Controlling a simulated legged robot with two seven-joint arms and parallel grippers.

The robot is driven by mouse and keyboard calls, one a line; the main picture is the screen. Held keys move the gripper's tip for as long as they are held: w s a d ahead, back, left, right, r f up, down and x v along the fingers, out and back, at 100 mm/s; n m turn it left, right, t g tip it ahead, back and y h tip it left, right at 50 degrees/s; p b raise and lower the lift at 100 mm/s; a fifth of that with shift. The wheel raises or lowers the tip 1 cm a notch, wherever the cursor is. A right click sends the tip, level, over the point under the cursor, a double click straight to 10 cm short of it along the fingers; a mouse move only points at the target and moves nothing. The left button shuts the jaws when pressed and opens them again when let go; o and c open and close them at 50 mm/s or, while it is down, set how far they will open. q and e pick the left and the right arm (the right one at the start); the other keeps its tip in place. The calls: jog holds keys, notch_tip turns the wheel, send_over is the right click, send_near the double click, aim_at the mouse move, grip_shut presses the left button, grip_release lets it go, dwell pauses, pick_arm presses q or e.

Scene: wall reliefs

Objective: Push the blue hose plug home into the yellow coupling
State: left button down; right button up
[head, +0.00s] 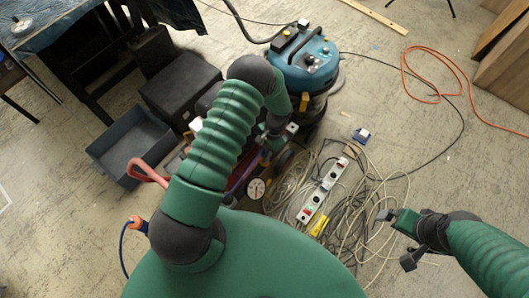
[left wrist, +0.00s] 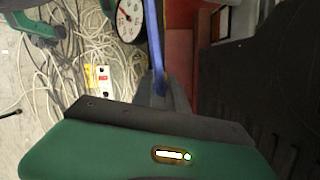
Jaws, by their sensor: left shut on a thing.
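My left gripper (left wrist: 168,92) fills the lower part of the left wrist view, its dark fingers shut on a blue piece (left wrist: 154,40), which I take to be the hose plug. Only a narrow blue length shows above the fingers; its end is hidden. In the head view, my left gripper (head: 270,143) is small and partly hidden by my own arm, beside red equipment. I cannot make out the yellow coupling, so I cannot tell how the plug sits to it.
A white dial gauge (head: 256,188) is close to my left gripper. Tangled pale cables and a power strip (head: 322,192) cover the floor to the right. A blue vacuum (head: 302,62) stands behind. A grey open bin (head: 128,146) and a black case (head: 180,88) are at left.

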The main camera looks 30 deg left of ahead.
pick_arm(q)
jog(key=shift+f+b, duration=0.35)
jog(key=shift+f, duration=0.3)
jog(key=c, duration=1.2)
grip_release()
jog(key=shift+c, duration=0.2)
jog(key=p+v, duration=0.4)
jog(key=v, duration=1.3)
jog(key=shift+w+f, duration=0.1)
